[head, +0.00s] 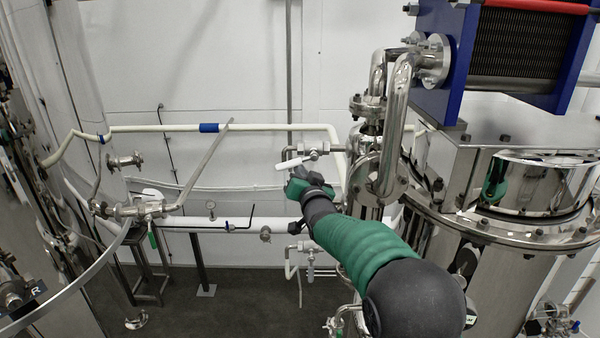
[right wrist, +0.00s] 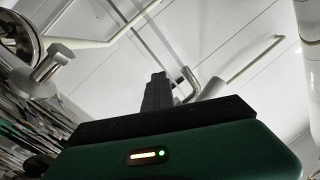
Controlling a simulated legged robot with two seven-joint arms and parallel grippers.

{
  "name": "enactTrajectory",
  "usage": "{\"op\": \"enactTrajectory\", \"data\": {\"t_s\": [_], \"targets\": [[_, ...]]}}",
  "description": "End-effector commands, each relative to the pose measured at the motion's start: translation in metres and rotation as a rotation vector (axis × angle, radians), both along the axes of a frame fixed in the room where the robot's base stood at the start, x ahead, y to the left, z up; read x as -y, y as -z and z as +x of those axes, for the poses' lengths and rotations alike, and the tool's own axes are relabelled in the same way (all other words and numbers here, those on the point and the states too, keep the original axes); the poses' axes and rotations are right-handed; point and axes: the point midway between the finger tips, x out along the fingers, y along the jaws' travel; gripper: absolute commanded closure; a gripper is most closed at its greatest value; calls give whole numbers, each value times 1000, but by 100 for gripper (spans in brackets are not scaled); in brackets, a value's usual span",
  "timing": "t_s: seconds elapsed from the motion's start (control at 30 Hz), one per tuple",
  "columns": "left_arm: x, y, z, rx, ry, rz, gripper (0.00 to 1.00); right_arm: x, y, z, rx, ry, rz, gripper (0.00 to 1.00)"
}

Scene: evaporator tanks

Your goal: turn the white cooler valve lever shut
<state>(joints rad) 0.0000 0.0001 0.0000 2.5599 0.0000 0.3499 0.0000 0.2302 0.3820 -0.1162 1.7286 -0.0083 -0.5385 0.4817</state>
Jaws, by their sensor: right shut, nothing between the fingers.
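The white cooler valve lever (head: 293,165) sticks out to the left from a small metal valve (head: 314,151) on the thin pipework left of the cooler. It lies nearly level, dropping slightly to its left end. My right gripper (head: 297,176) is just below the lever, shut and empty; I cannot tell whether it touches it. In the right wrist view the shut fingers (right wrist: 157,92) point up beside a pale rounded piece (right wrist: 212,89), possibly the lever. The gripper's body hides what is below. My left gripper is not in view.
Thick steel pipes (head: 394,130) stand close to the right of the valve, before a blue-framed plate cooler (head: 445,60). A steel tank (head: 510,260) fills the right side. A pale pipe (head: 265,127) runs along the wall behind. Room left of the gripper looks free.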

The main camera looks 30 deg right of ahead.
Motion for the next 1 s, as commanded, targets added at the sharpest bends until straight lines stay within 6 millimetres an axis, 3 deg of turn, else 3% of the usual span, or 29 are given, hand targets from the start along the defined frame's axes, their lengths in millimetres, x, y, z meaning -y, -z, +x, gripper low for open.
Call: {"op": "enactTrajectory", "data": {"t_s": [0.3, 0.5, 0.83, 1.0], "targets": [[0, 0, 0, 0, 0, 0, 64, 0, 0, 0, 0, 0, 0, 100], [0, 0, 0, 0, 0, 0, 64, 0, 0, 0, 0, 0, 0, 74], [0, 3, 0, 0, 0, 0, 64, -1, 1, -2, 0, 0, 0, 74], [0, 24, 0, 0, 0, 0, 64, -10, 6, -28, 2, 0, -1, 74]]}}
